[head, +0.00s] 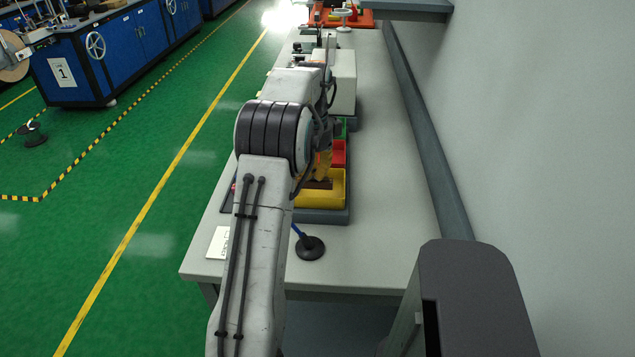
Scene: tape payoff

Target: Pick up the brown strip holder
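A small brown piece (318,184), which may be the brown strip holder, shows at the yellow bin (322,197) on the bench, just right of my arm. It is partly covered by my arm, and its full shape cannot be made out. Orange-brown pieces (323,164) show just behind it. My arm reaches forward over the left part of the bench, with its far end beyond the bins. My gripper's fingers cannot be made out among the arm links and cables, so its opening and any hold are unclear.
A red bin (339,153) and a green one stand behind the yellow bin on a dark tray. A white box (344,84) stands farther back. A round black base (310,248) and a white card (218,242) lie near the front. The bench's right side is clear, beside the wall.

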